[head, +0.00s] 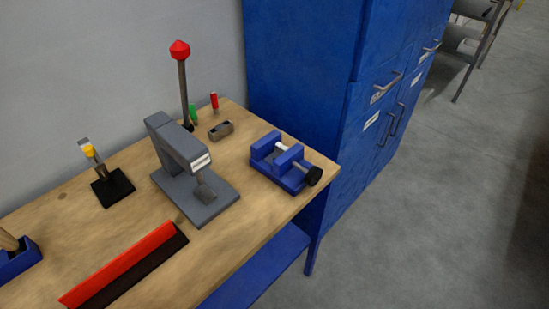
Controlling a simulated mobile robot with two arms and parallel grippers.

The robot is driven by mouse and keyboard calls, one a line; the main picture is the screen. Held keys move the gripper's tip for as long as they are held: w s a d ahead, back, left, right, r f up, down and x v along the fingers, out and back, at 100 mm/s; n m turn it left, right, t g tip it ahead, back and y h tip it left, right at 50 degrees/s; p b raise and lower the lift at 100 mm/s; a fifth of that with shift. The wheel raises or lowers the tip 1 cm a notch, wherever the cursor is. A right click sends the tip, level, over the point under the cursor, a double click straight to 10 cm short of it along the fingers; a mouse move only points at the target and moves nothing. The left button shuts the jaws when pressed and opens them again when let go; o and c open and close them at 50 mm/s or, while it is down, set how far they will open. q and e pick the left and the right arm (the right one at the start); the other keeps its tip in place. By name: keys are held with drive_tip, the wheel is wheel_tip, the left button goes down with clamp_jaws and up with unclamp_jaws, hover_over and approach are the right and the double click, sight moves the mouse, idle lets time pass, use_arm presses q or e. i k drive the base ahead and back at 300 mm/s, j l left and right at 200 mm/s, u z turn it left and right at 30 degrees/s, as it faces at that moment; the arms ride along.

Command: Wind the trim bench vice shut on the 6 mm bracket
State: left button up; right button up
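The blue bench vice (283,163) sits at the right end of the wooden bench. Its jaws stand apart, with a pale screw or bar (281,146) showing near the gap. Its black round handwheel (314,175) faces the bench's right front corner. I cannot make out a bracket between the jaws. A small grey metal block (221,130) lies on the bench behind the vice; I cannot tell whether it is the bracket. Neither of my grippers shows in the head view.
A grey press (184,160) with a red-knobbed lever (180,50) stands left of the vice. A red and black strip (125,265) lies along the front of the bench (215,245). A blue cabinet (310,60) stands close behind the vice. Open floor (430,200) lies right.

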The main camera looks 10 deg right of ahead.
sight(313, 176)
drive_tip(key=i+l+u, duration=0.15)
drive_tip(key=l+u, duration=0.2)
drive_tip(key=l, duration=0.4)
drive_tip(key=l+u, duration=0.35)
drive_tip(key=l, duration=0.8)
drive_tip(key=i, duration=0.05)
